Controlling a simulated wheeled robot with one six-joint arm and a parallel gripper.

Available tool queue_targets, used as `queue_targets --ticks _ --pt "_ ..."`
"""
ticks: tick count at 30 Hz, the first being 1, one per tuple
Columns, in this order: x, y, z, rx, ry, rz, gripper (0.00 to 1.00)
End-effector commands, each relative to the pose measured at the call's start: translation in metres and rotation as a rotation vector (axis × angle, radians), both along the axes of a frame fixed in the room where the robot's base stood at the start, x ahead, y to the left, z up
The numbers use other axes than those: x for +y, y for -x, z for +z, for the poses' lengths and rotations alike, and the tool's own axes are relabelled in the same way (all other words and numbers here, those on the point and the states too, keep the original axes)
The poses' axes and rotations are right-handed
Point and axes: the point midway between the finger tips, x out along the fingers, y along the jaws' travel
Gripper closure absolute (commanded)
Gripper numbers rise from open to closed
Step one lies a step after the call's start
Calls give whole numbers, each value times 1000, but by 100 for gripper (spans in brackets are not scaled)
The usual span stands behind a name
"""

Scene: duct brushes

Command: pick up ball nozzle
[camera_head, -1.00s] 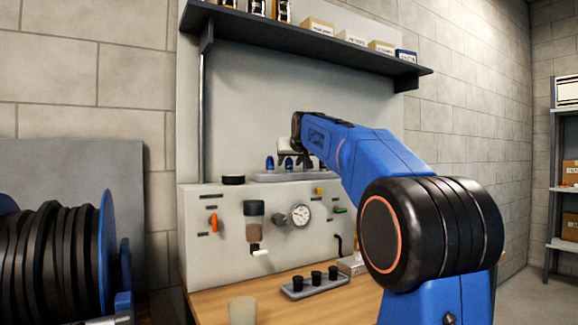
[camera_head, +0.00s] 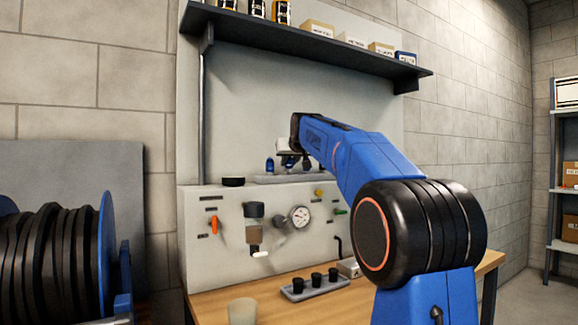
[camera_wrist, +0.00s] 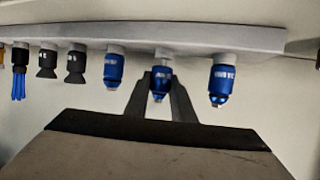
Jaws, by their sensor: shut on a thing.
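Three blue nozzles show in the wrist view, in a row along a pale rack (camera_wrist: 225,38): one at left (camera_wrist: 113,72), a middle blue nozzle (camera_wrist: 160,82) and one at right (camera_wrist: 218,85). Their lettering is too small to read, so I cannot tell which is the ball nozzle. My gripper (camera_wrist: 160,97) has its dark fingers on both sides of the middle blue nozzle and is shut on it. That nozzle is still at the rack. In the head view, a blue nozzle (camera_head: 270,165) stands upright on the rack, left of my gripper; my gripper partly hides the others.
The wrist view also shows two black nozzles (camera_wrist: 75,64) and a blue-bristled brush (camera_wrist: 19,70) along the rack. Below the rack are a panel with a gauge (camera_head: 300,216) and a tray of black cups (camera_head: 312,286). A dark shelf (camera_head: 310,45) hangs above.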

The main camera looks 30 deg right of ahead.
Motion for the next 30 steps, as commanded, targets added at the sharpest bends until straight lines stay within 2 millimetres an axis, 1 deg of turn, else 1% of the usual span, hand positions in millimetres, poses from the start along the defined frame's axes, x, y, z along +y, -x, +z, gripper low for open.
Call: queue_targets --ticks 1,9,12,15,21,30 --pt "0 0 10 -5 1 0 100" --pt "0 -1 56 -5 1 0 100" --pt "0 0 70 -5 1 0 100" --pt "0 -1 79 -3 1 0 100" --pt "0 0 89 -3 1 0 100" --pt "0 0 90 -2 1 0 100"
